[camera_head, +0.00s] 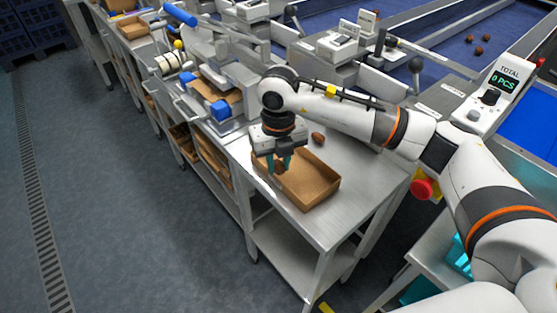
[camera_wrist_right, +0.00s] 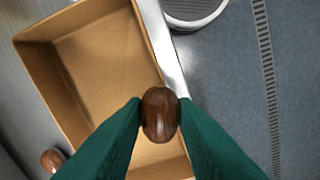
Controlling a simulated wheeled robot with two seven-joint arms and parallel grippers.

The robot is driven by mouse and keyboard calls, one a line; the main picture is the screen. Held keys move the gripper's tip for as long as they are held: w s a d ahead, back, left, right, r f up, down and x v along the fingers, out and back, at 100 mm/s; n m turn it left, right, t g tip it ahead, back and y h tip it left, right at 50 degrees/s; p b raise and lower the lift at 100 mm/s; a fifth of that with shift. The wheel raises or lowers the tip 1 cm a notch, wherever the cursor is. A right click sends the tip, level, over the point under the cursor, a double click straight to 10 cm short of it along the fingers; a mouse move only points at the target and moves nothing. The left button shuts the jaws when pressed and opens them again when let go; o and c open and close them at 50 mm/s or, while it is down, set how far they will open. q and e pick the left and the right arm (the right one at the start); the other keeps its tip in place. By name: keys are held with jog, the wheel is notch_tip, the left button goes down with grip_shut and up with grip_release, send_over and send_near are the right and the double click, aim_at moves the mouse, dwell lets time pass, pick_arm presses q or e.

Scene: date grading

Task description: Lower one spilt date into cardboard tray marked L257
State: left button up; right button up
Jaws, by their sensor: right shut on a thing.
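An open brown cardboard tray (camera_head: 319,196) stands on the steel table. In the right wrist view the tray (camera_wrist_right: 92,62) looks empty where its floor shows, and no L257 mark is readable. My right gripper (camera_head: 280,164) points down at the tray's left end. Its green fingers are shut on a brown date (camera_wrist_right: 159,114). The held date appears over the tray, near one long wall in the wrist view; its height above the floor is hard to tell. Another date (camera_head: 318,138) lies on the table just behind the tray, and it also shows in the wrist view (camera_wrist_right: 52,160). My left gripper is out of view.
The steel table (camera_head: 372,180) has clear room right of the tray. A metal machine with blue blocks (camera_head: 221,110) stands to the left. Blue conveyors with a few dates (camera_head: 478,51) run behind. A counter display (camera_head: 505,78) stands at right.

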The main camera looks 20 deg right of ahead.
jog(key=shift+f+b, duration=0.5)
jog(key=shift+f, duration=0.15)
jog(key=o, duration=0.7)
